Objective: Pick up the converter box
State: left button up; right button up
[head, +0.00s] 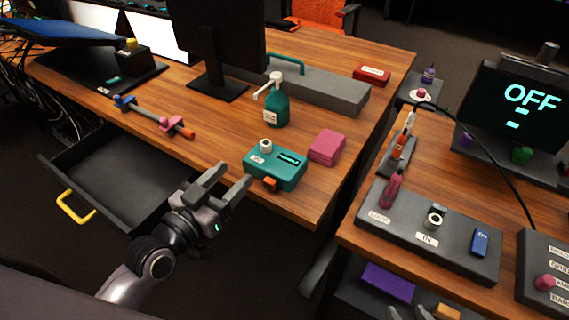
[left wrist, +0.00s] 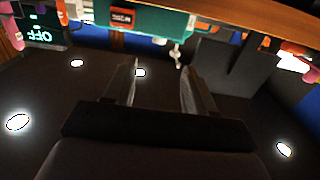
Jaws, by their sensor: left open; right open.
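The converter box, which I take to be the teal box (head: 287,178) with a white round knob, a small lit display and an orange part in front, sits near the front edge of the wooden desk. In the left wrist view a teal box (left wrist: 165,20) shows at the top, beyond the fingers. My left gripper (head: 236,174) is open and empty, just to the left of the box and apart from it. It also shows in the left wrist view (left wrist: 160,75).
A pink block (head: 327,147) lies just right of the box, and a teal pump bottle (head: 277,108) stands behind it. An open drawer (head: 110,170) with a yellow handle juts out at left. A second desk with a control panel (head: 460,255) is at right.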

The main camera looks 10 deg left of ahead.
aim_at(262, 147)
pick_arm(q)
jog(key=x, duration=0.7)
jog(key=shift+w+d+r, duration=0.15)
jog(key=shift+w+r, duration=0.05)
jog(key=shift+f+b+x, duration=0.15)
jog(key=shift+b+x, duration=0.15)
jog(key=shift+x, duration=1)
jog(key=shift+f+b+x, duration=0.1)
jog(key=shift+b+x, duration=0.2)
jog(key=shift+x, duration=0.95)
grip_shut()
